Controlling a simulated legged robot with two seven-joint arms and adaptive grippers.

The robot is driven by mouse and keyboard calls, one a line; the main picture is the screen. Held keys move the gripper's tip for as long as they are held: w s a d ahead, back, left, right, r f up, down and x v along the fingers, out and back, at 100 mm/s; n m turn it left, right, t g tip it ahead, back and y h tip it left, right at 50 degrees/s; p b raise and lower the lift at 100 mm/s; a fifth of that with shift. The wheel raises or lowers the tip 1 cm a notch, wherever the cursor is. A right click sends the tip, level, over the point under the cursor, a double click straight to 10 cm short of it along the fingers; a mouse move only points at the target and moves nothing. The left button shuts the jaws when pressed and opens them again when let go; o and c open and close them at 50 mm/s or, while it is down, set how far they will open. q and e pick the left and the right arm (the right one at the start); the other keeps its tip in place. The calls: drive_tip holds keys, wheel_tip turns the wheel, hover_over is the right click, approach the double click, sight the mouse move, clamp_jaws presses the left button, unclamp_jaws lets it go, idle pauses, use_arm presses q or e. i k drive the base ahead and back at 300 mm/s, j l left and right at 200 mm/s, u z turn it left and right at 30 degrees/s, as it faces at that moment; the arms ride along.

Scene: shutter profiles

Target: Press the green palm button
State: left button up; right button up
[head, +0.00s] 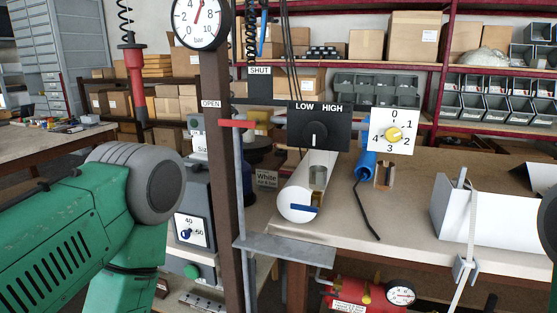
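A round green button (193,271) sits low on the front of a grey machine box, left of the dark brown post. It is small in the head view, and I cannot tell how far it stands out. Above it on the same box is a white dial plate (192,230) with a blue knob. My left arm, green with a grey round joint, fills the lower left, left of the box. Its gripper is not in view. Only a sliver of my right arm shows at the right edge; its gripper is not in view either.
A dark brown post (217,160) with a pressure gauge (201,22) stands just right of the box. A grey metal bracket (285,247) juts right from it. A workbench (400,230) on the right holds a white cylinder (298,203) and white profiles.

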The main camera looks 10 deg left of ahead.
sight(190, 272)
drive_tip(key=u, duration=0.95)
